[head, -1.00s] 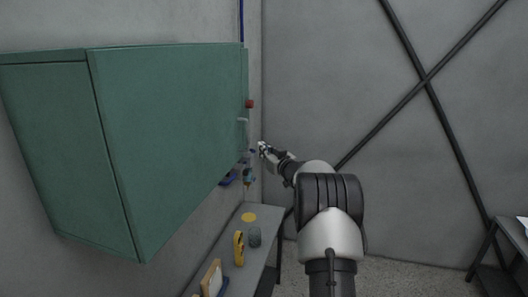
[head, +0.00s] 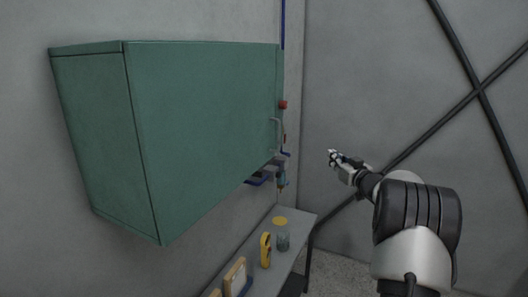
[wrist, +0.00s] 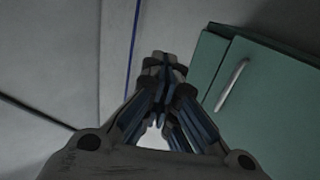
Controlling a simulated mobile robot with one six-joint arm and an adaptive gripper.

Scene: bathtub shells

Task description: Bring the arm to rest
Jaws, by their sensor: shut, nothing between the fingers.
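My gripper (head: 334,156) is at the end of my arm, right of the green wall cabinet (head: 205,130) in the head view. It is shut and empty, with clear air between it and the cabinet. In the wrist view my gripper (wrist: 164,65) shows its fingertips together. The cabinet (wrist: 270,95) lies to the right there, with its pale handle (wrist: 232,85) in sight. In the head view the cabinet handle (head: 277,133) is on the cabinet's right end.
Below the cabinet a grey bench (head: 298,228) runs along the wall. A dark cross brace (head: 482,90) is on the right wall. Blue items (head: 259,179) hang under the cabinet.

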